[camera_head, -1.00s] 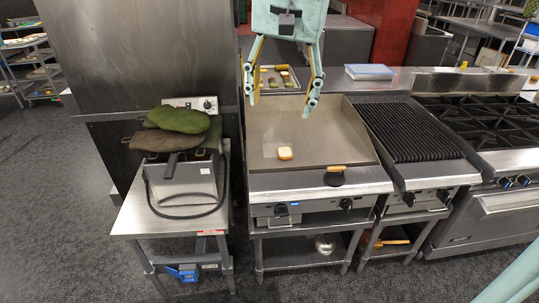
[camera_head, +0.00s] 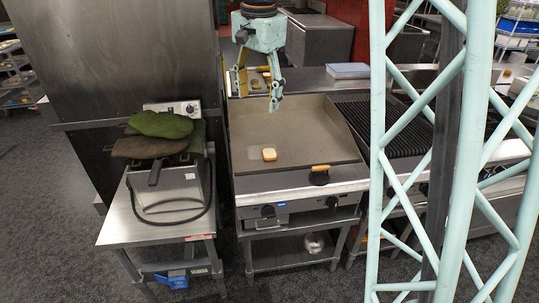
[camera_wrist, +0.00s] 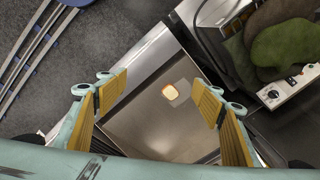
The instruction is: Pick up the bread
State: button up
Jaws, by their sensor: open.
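The bread (camera_head: 269,154) is a small slice with a pale top and brown edge. It lies flat on the griddle plate (camera_head: 310,145), left of its middle. In the wrist view the bread (camera_wrist: 170,92) shows between the fingers, well below them. My gripper (camera_head: 256,103) is open and empty. In the head view it hangs above the back of the griddle, apart from the bread. In the wrist view its two yellow-padded fingers (camera_wrist: 160,97) are spread wide.
A fryer (camera_head: 172,190) with green and brown mitts (camera_head: 162,124) on it stands left of the griddle. A wooden-handled scraper (camera_head: 320,174) rests at the griddle's front edge. A ribbed grill (camera_head: 398,125) is at the right, partly behind my lattice column.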

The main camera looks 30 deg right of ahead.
jog(key=w+d+f+m+g, duration=0.1)
jog(key=w+d+f+m, duration=0.1)
jog(key=w+d+f, duration=0.3)
jog(key=w+d+f+m, duration=0.2)
jog(key=w+f, duration=0.4)
jog(key=w, duration=0.1)
jog(key=m+p, duration=0.1)
jog(key=m, duration=0.3)
send_over(269, 152)
notch_tip(269, 152, down, 12)
jog(key=shift+s+d+f+g, duration=0.15)
jog(key=shift+g, duration=0.15)
jog(key=shift+f+b, duration=0.3)
jog(key=shift+f, duration=4)
jog(key=shift+f, duration=2.6)
jog(key=c, duration=0.8)
